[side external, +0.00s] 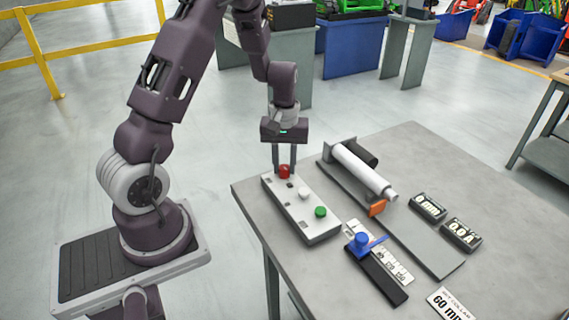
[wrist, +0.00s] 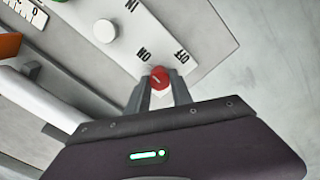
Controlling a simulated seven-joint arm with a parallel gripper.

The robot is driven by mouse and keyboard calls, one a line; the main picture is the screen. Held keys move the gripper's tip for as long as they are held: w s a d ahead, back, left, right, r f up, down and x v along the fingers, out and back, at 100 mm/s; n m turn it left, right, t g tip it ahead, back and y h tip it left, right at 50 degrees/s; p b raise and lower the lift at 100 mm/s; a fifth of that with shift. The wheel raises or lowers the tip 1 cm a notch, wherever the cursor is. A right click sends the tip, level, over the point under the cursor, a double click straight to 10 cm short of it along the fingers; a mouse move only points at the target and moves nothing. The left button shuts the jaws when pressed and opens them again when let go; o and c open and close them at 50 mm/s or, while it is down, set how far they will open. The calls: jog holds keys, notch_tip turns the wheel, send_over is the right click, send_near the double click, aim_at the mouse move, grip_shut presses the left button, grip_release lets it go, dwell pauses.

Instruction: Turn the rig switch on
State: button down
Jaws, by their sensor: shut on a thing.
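The rig switch is a red knob (side external: 284,172) at the far end of a pale control panel (side external: 322,231) on the grey table. In the wrist view the red knob (wrist: 159,77) has a pale line on its face, and the marks ON and OFF stand on either side. My gripper (side external: 284,168) points down over that end of the panel, its fingers shut on the red knob. In the wrist view my gripper (wrist: 159,88) has one finger on each side of the knob. The line's exact direction is too small to tell.
A white knob (side external: 304,193) and a green knob (side external: 320,212) sit further along the panel. A white cylinder rig (side external: 363,171) with an orange part (side external: 377,207) lies to the right. A blue slider (side external: 362,243) on a scale and two displays (side external: 428,206) are nearby.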

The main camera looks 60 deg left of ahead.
aim_at(285, 167)
dwell(0.3)
jog(key=c, duration=1.1)
grip_release()
notch_tip(285, 167, up, 7)
jog(key=shift+r, duration=0.1)
